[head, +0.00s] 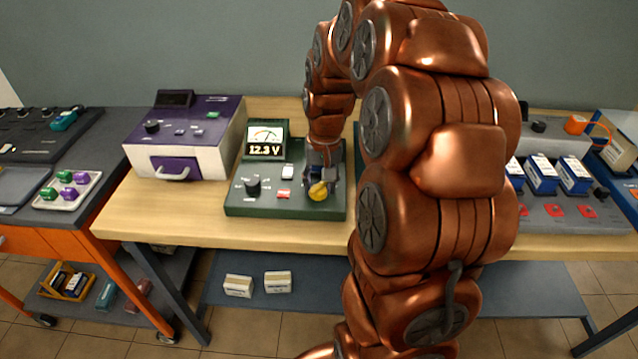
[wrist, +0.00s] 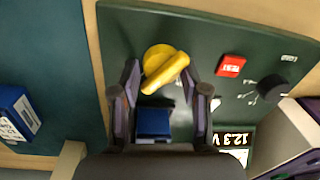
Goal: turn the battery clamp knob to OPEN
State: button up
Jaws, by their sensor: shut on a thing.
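The yellow clamp knob (head: 318,191) sits on the front right part of the dark green tester panel (head: 270,208). In the wrist view the knob (wrist: 165,66) has a raised bar handle lying at a slant. My gripper (head: 322,180) points down over the knob, with its fingers on either side of it. In the wrist view the fingers of my gripper (wrist: 161,80) are closed on the yellow knob. A blue battery (wrist: 153,122) sits just behind the knob, between the fingers. Any label at the knob is too small or hidden to read.
A display reading 12.3 V (head: 265,140), a black dial (head: 253,186) and a red TEST button (wrist: 230,66) are on the panel. A purple and white machine (head: 190,140) stands to the left. Blue batteries (head: 541,175) stand to the right, behind my arm.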

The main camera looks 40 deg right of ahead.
jog(key=shift+a+f+n+b, duration=0.1)
jog(key=shift+a+n+b, duration=0.1)
jog(key=shift+n+b, duration=0.15)
jog(key=shift+w+a+n+b, duration=0.1)
jog(key=shift+n+b, duration=0.5)
jog(key=shift+n, duration=0.35)
jog(key=shift+c, duration=0.5)
jog(key=n+b, duration=0.2)
jog(key=n, duration=0.3)
jog(key=shift+g, duration=0.3)
jog(key=n, duration=0.4)
jog(key=shift+n+b, duration=0.3)
jog(key=shift+n, duration=0.1)
jog(key=shift+o, duration=0.2)
jog(key=n, duration=0.4)
jog(key=shift+o, duration=0.7)
jog(key=shift+a+n+p, duration=0.1)
jog(key=shift+n+p, duration=0.25)
jog(key=shift+n, duration=0.45)
jog(key=shift+g, duration=0.3)
jog(key=o, duration=1)
jog(key=shift+c, duration=0.2)
